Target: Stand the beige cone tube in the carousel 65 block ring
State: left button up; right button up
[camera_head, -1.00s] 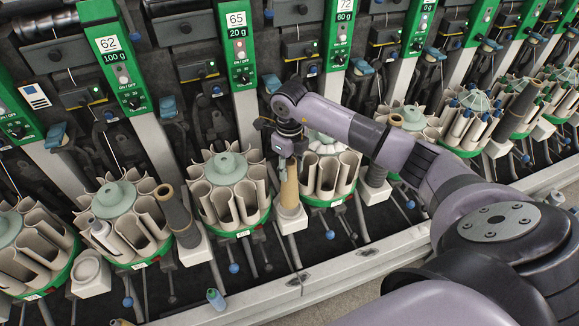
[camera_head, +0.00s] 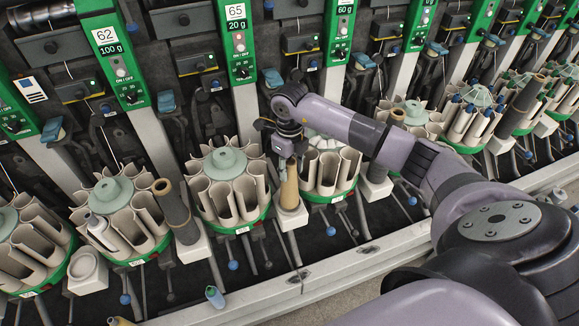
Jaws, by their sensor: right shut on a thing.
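My right gripper (camera_head: 288,158) points down and is shut on the upper part of the beige cone tube (camera_head: 289,188). The tube is upright, its wide end down at the ring of the pale block (camera_head: 292,217). This block is just right of the carousel (camera_head: 228,187) below the sign 65 (camera_head: 236,12). The tube's foot looks to be in the ring, but I cannot tell whether it is fully seated. The gripper hides the tube's top. My left gripper is not in view.
A dark grey cone tube (camera_head: 176,212) stands leaning on the block to the left. Farther left is an empty block ring (camera_head: 84,266). Another carousel (camera_head: 330,170) stands close to the right.

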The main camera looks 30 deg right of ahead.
jog(key=shift+f+b, duration=0.65)
jog(key=shift+f, duration=0.25)
jog(key=o, duration=1.1)
jog(key=shift+r, duration=0.15)
notch_tip(320, 180, up, 12)
jog(key=shift+f, duration=0.1)
dwell(0.3)
